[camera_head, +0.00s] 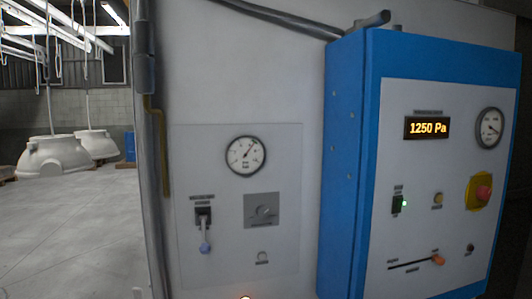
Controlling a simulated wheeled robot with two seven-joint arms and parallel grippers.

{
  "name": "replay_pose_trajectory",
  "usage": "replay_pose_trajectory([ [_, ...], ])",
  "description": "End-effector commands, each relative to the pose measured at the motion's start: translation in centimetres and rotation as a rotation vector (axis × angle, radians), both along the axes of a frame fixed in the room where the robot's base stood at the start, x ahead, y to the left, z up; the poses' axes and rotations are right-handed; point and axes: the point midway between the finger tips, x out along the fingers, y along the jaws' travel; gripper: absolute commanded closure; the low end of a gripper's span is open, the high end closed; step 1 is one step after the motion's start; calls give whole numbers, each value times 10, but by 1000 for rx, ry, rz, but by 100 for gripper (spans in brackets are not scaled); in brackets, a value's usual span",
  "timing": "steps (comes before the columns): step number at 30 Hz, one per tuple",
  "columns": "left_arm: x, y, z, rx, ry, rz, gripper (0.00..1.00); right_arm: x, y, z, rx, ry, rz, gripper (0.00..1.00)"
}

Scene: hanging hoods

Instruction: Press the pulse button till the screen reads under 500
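The screen (427,128) on the blue-framed control box at the right reads 1250 Pa in orange digits. Below it, a small round yellowish button (437,201) sits beside a green-lit switch (398,204). A small dark reddish button or lamp (470,249) is at the lower right. The labels are too small to read, so I cannot tell which one is the pulse button. Neither of my grippers is in view.
A red mushroom button (482,193) on a yellow plate and an orange-knobbed slider (437,259) share the box. A grey panel (287,215) to its left has a dial gauge (245,155) and a lever (204,230). Open floor (75,235) lies far left.

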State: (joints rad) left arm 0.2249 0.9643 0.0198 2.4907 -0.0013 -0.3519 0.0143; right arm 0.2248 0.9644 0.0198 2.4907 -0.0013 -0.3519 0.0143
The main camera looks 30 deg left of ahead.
Motion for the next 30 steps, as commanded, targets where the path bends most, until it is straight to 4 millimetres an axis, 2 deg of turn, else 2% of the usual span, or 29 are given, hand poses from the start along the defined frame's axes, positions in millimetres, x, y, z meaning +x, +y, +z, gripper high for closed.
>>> replay_pose_trajectory([
  [7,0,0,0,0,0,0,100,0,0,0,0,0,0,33],
  [8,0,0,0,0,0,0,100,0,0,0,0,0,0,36],
  [18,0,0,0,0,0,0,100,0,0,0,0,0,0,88],
  [21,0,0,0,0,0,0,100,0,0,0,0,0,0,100],
  [30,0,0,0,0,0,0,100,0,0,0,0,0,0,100],
])
